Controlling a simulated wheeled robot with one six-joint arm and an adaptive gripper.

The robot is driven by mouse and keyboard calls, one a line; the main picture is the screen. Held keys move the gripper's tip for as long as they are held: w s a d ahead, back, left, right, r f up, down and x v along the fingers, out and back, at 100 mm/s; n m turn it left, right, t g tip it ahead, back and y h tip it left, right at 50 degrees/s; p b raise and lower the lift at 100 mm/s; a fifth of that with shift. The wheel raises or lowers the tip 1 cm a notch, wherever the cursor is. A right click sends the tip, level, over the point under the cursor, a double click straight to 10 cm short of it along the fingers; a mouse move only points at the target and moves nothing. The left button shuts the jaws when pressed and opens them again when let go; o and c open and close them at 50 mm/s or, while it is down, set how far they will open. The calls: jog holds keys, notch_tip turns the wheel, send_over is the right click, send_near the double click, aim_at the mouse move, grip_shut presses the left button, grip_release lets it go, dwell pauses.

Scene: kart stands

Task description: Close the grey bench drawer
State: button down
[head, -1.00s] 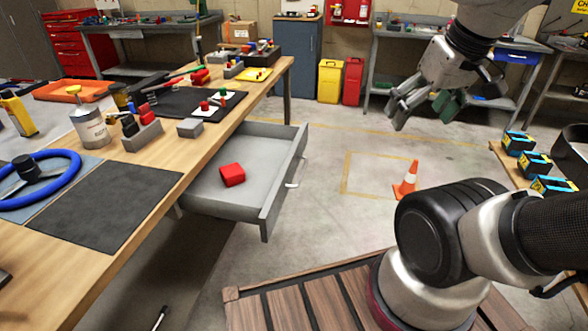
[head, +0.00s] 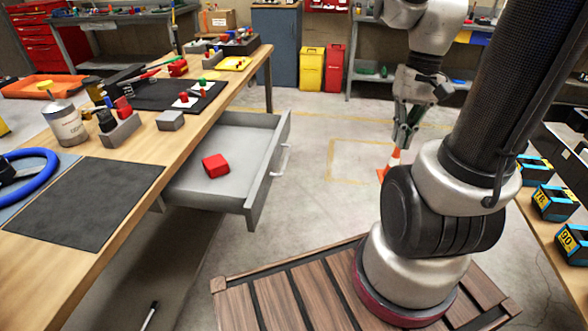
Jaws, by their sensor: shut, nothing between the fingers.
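The grey bench drawer (head: 262,185) stands pulled out from under the wooden workbench at the left. A red block (head: 216,165) lies inside it. The drawer's light handle (head: 284,160) is on its front face, toward the right. My gripper (head: 403,142) points down over the floor, well to the right of the drawer and apart from it. Its fingers are together with nothing between them. It partly covers an orange cone (head: 384,172) behind it.
The workbench (head: 130,208) carries a can (head: 65,123), a blue steering wheel (head: 28,178) and small parts. Several blue-black batteries (head: 553,202) stand on a bench at the right. Open floor (head: 325,200) lies between the drawer and my arm.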

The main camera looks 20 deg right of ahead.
jog(key=w+a+f+m+t+y, duration=0.1)
jog(key=w+a+f+m+y, duration=0.15)
jog(key=f+m+y, duration=0.6)
jog(key=w+a+f+m+y, duration=0.1)
jog(key=w+f+m+y, duration=0.3)
jog(key=f, duration=0.8)
jog(key=w+f+m+t, duration=0.2)
jog(key=w+m+t, duration=0.55)
jog(key=w, duration=0.55)
jog(key=x, duration=1.3)
jog(key=shift+f, duration=0.3)
jog(key=shift+a, duration=0.25)
